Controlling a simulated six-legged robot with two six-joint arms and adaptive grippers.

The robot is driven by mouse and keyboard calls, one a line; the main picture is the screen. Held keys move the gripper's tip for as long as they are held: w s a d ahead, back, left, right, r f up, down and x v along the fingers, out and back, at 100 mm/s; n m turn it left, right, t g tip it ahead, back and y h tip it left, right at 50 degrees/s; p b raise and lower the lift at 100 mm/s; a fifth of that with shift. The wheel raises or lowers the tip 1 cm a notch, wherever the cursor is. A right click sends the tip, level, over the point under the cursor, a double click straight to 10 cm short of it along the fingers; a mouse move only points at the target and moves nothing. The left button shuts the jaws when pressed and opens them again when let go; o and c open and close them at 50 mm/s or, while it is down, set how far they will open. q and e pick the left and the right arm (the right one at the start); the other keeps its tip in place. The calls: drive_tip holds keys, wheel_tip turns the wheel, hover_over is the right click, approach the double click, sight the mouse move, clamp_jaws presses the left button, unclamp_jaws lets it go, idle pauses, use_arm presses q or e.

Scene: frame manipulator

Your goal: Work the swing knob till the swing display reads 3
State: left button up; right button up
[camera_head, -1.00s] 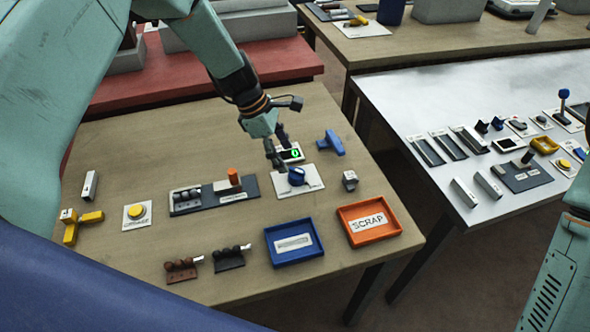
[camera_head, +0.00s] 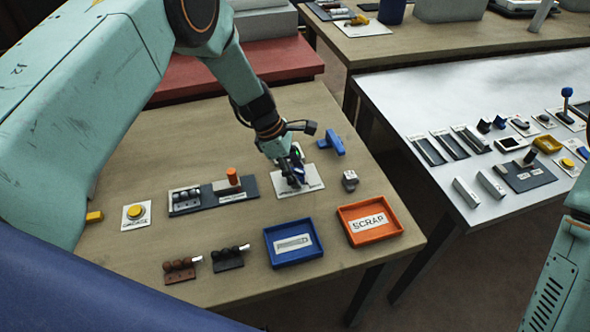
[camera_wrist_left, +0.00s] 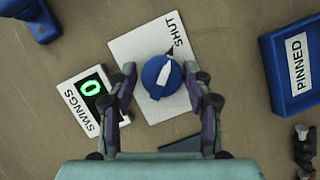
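The blue round swing knob (camera_wrist_left: 162,77) with a white pointer sits on a white plate (camera_head: 314,180), marked SHUT in the left wrist view. The swing display (camera_wrist_left: 88,97), labelled SWINGS, reads a green 0 beside the plate; in the head view it is mostly hidden behind my gripper. My left gripper (camera_head: 294,180) points down at the knob. In the wrist view its two fingers are apart, one on each side of the knob, with gaps showing; I cannot tell whether they touch it. My right gripper is out of view.
A blue handle (camera_head: 331,142) stands behind the plate and a small grey block (camera_head: 349,180) to its right. A blue PINNED tray (camera_head: 292,257) and an orange SCRAP tray (camera_head: 343,212) lie in front. A yellow button (camera_head: 134,211) is at left.

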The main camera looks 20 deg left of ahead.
use_arm(q)
drive_tip(key=shift+s+a, duration=0.15)
drive_tip(key=shift+c, duration=1.4)
drive_tip(key=c, duration=0.5)
drive_tip(key=shift+m, duration=0.3)
drive_tip(key=m+b, duration=0.1)
drive_tip(key=m, duration=0.1)
drive_tip(key=m+g+b, duration=0.1)
drive_tip(key=shift+w+m+g, duration=0.2)
drive_tip(key=shift+m+g, duration=0.1)
drive_tip(key=shift+m, duration=0.1)
drive_tip(key=m+g+b, duration=0.1)
drive_tip(key=m+b, duration=0.1)
drive_tip(key=m+g+b, duration=0.1)
drive_tip(key=m, duration=0.2)
drive_tip(key=shift+w+d+f+y+b, duration=0.1)
drive_tip(key=shift+d+y+b, duration=0.1)
drive_tip(key=shift+y+b, duration=0.2)
drive_tip(key=m+g+y+b, duration=0.1)
drive_tip(key=m+b, duration=0.1)
drive_tip(key=m, duration=0.2)
drive_tip(key=shift+m, duration=0.4)
drive_tip(key=shift+d+m+g+y+b, duration=0.15)
drive_tip(key=shift+m+y+b, duration=0.3)
drive_tip(key=shift+m, duration=0.5)
drive_tip(key=shift+m+g+y+b, duration=0.15)
drive_tip(key=shift+m+y+b, duration=0.3)
drive_tip(key=shift+m, duration=0.5)
